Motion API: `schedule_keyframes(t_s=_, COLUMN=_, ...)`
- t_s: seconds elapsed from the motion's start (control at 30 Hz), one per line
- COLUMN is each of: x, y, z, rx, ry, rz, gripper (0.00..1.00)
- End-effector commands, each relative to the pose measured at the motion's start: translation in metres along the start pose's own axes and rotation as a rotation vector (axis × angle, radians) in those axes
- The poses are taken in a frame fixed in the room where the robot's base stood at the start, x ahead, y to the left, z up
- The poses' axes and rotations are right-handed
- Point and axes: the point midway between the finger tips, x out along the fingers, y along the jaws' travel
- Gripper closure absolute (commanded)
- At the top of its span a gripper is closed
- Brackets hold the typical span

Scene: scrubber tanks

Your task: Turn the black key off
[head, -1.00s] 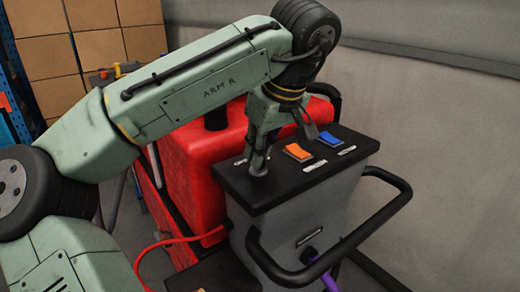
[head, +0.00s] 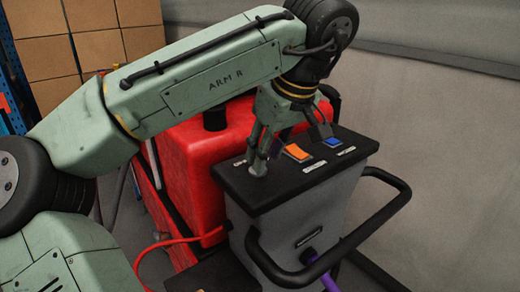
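My gripper (head: 289,150) is over the black control panel (head: 245,195) of the scrubber, pointing down with its two fingers spread apart. Its left finger reaches down to a small round grey fitting (head: 257,172) near the panel's left edge. I cannot tell whether they touch. Its right finger hangs over the rear of the panel near the switches. I cannot make out a black key; the finger may hide it. Nothing is seen held between the fingers.
An orange rocker switch (head: 296,152) and a blue one (head: 331,141) sit on the panel beside white labels. A black handlebar (head: 398,205) loops out in front. The red tank (head: 200,160) stands behind, left. Cardboard boxes (head: 45,62) stand at the back left.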

Motion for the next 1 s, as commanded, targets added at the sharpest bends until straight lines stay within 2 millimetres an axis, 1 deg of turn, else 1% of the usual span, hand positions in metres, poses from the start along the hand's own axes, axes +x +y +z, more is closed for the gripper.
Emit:
schedule_keyframes(t_s=0.03, x=-0.005, y=0.000, z=0.011, rx=0.005, ry=0.003, rz=0.001, gripper=0.69)
schedule_keyframes(t_s=0.2, x=-0.020, y=0.000, z=0.048, rx=0.005, ry=0.004, rz=0.001, gripper=0.69)
schedule_keyframes(t_s=0.3, x=-0.027, y=0.000, z=0.066, rx=0.004, ry=0.003, rz=0.001, gripper=0.69)
schedule_keyframes(t_s=0.43, x=-0.034, y=0.000, z=0.082, rx=0.002, ry=0.001, rz=0.001, gripper=0.69)
schedule_keyframes(t_s=0.6, x=-0.038, y=0.000, z=0.092, rx=0.001, ry=0.001, rz=0.000, gripper=0.69)
schedule_keyframes(t_s=0.9, x=-0.038, y=0.000, z=0.093, rx=0.000, ry=0.000, rz=0.002, gripper=0.69)
schedule_keyframes(t_s=0.97, x=-0.038, y=0.003, z=0.093, rx=0.008, ry=-0.001, rz=0.023, gripper=0.69)
schedule_keyframes(t_s=1.0, x=-0.038, y=0.008, z=0.092, rx=0.022, ry=-0.001, rz=0.058, gripper=0.69)
